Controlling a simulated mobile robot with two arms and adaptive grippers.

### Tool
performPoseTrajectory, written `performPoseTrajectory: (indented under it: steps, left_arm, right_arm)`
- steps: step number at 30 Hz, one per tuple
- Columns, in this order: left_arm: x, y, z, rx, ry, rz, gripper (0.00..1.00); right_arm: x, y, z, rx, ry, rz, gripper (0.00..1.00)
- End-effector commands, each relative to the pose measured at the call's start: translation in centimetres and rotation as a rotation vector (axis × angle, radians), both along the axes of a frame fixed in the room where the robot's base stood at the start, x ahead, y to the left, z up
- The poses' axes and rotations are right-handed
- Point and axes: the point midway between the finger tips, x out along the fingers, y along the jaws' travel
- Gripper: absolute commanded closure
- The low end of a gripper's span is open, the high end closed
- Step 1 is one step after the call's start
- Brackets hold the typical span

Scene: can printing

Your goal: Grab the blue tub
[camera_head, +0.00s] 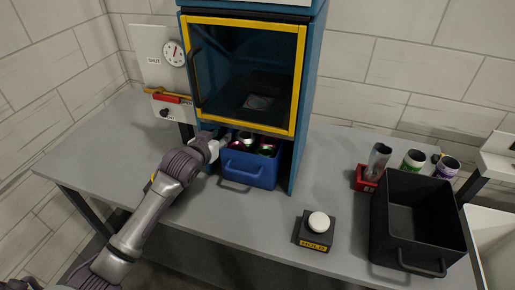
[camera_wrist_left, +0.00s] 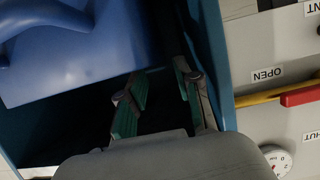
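The blue tub (camera_head: 250,170) sits in the open space under the blue machine's glass door. It has a handle on its front and holds several cans. In the left wrist view the tub (camera_wrist_left: 90,55) fills the upper left, with its handle at the edge. My left gripper (camera_head: 216,139) is at the tub's left side, near its rim. In the left wrist view my left gripper (camera_wrist_left: 160,90) has its two green-padded fingers apart, with nothing between them. The fingers are beside the tub, close to the machine's side wall. My right gripper is not in view.
A black crate (camera_head: 400,250) stands on the right of the grey table, with a red holder (camera_head: 366,179) and several cans beside it. A base with a white button (camera_head: 318,222) sits in front. A lever panel with a gauge (camera_head: 174,54) flanks the machine.

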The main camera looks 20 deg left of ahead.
Motion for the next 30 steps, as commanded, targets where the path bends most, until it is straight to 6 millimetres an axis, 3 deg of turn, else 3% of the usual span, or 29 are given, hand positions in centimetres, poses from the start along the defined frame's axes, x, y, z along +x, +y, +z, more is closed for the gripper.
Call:
performPoseTrajectory:
  steps: [14,23,24,30]
  left_arm:
    - [4.6,-0.3,-1.5,0.0,0.0,0.0,0.67]
    - [5.0,-0.3,-1.9,0.001,0.001,0.0,0.67]
    - [5.0,-0.3,-1.9,0.001,0.001,0.0,0.68]
    - [5.0,-0.3,-1.9,0.001,0.001,0.0,1.0]
  right_arm:
    - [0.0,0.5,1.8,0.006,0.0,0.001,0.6]
    - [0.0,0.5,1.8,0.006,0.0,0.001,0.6]
    - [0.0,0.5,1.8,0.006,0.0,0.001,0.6]
    - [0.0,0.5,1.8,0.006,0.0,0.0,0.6]
